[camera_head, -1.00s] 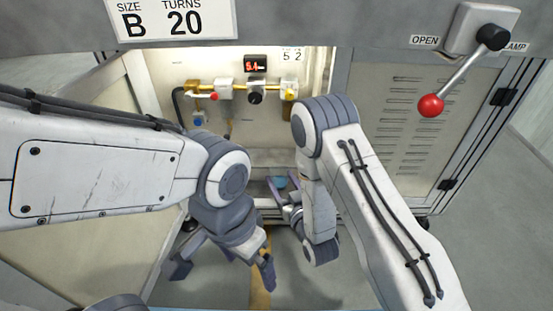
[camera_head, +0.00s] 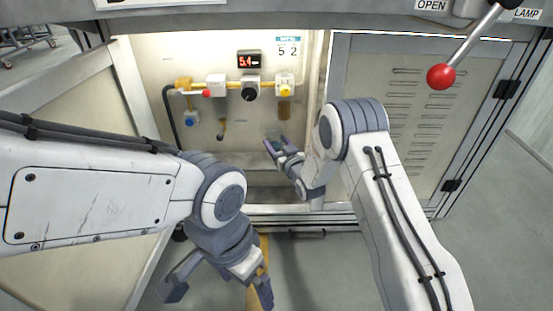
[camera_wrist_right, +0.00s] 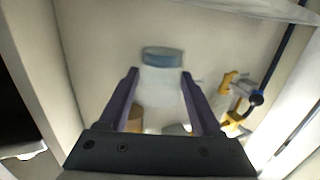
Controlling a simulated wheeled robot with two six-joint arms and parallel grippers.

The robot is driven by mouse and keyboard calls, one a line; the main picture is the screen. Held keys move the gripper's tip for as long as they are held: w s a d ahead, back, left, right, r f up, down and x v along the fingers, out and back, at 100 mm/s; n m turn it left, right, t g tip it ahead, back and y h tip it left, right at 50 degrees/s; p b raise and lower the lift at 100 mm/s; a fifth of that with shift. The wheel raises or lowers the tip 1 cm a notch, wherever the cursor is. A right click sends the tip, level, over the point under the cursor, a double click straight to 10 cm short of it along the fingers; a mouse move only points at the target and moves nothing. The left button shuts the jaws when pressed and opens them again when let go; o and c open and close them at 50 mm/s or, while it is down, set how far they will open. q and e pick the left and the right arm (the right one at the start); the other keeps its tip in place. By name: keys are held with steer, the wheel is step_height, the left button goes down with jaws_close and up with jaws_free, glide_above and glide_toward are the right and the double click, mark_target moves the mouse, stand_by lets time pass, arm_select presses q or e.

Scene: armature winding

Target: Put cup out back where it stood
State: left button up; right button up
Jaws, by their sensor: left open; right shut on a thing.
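The cup (camera_wrist_right: 161,82), pale and translucent with a blue band at one end, is between the fingers of my right gripper (camera_wrist_right: 158,85) in the right wrist view. In the head view my right gripper (camera_head: 279,150) is inside the open cabinet, in front of its back wall and below the gauge row. It is shut on the cup, which is small and mostly hidden there. My left gripper (camera_head: 217,286) is open and empty, low in front of the cabinet over the floor.
Valves and fittings with a yellow pipe (camera_head: 228,90) run across the cabinet's back wall, under a red display (camera_head: 249,60). An amber bowl (camera_head: 284,107) hangs at their right end. An open door (camera_head: 85,110) stands at left, a vented panel (camera_head: 415,115) at right.

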mark_target(277, 152)
step_height(277, 152, down, 5)
steer(key=b, duration=0.3)
steer(key=shift+w+f+b, duration=0.1)
steer(key=shift+w+b, duration=0.05)
steer(key=shift+b, duration=0.25)
steer(key=shift+r, duration=0.2)
steer(key=shift+f, duration=0.1)
steer(key=shift+f, duration=0.15)
steer(key=o, duration=1.3)
